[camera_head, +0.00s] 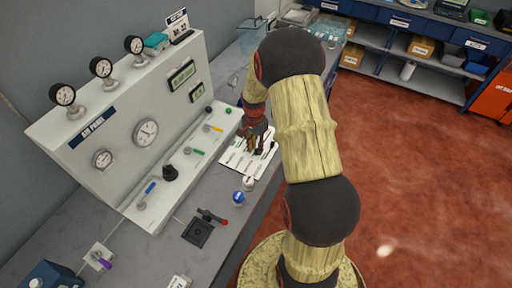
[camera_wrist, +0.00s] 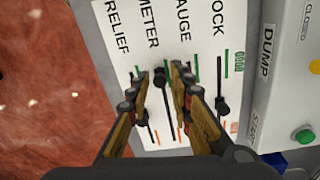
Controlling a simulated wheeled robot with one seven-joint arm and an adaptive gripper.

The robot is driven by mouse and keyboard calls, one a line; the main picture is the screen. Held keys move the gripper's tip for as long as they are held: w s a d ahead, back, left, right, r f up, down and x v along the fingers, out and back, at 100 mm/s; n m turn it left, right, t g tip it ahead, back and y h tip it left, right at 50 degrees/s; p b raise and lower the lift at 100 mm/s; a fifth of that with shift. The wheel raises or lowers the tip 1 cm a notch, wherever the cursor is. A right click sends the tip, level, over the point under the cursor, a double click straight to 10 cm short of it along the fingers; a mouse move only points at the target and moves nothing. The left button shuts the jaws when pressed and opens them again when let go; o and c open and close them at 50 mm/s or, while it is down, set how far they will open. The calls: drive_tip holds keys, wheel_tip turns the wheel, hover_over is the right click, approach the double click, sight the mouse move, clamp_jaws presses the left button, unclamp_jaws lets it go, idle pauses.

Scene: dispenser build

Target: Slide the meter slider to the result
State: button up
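The white slider panel (camera_wrist: 133,43) fills the middle of the wrist view, with slots labelled RELIEF, METER, GAUGE and LOCK. The black METER slider knob (camera_wrist: 160,78) stands in the upper part of its slot, between my fingers. My gripper (camera_wrist: 159,72) is partly open around it; a small gap seems to show on each side, and contact is not clear. The LOCK slider knob (camera_wrist: 222,104) is lower in its slot. My fingers partly hide the RELIEF and GAUGE slots. In the head view my gripper (camera_head: 258,140) is low over the panel (camera_head: 236,160).
A DUMP unit (camera_wrist: 264,75) with a green button (camera_wrist: 304,136) stands right of the panel in the wrist view. A gauge console (camera_head: 120,125) is at left in the head view. A blue knob (camera_head: 238,198) and a red-handled lever (camera_head: 212,218) are nearby on the bench.

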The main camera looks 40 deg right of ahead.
wheel_tip(320, 180, up, 12)
drive_tip(key=shift+w, duration=0.25)
idle(0.3)
idle(0.5)
drive_tip(key=s+a+r+n+t+b, duration=0.3)
drive_tip(key=s+a+r+n, duration=0.4)
drive_tip(key=s+a, duration=0.3)
drive_tip(key=s+a+r+n+t+b, duration=0.3)
drive_tip(key=s+a+r+n, duration=0.3)
drive_tip(key=a, duration=0.8)
drive_tip(key=s+n+b, duration=0.1)
drive_tip(key=s+n, duration=0.1)
drive_tip(key=s, duration=0.2)
drive_tip(key=shift+a+r, duration=0.35)
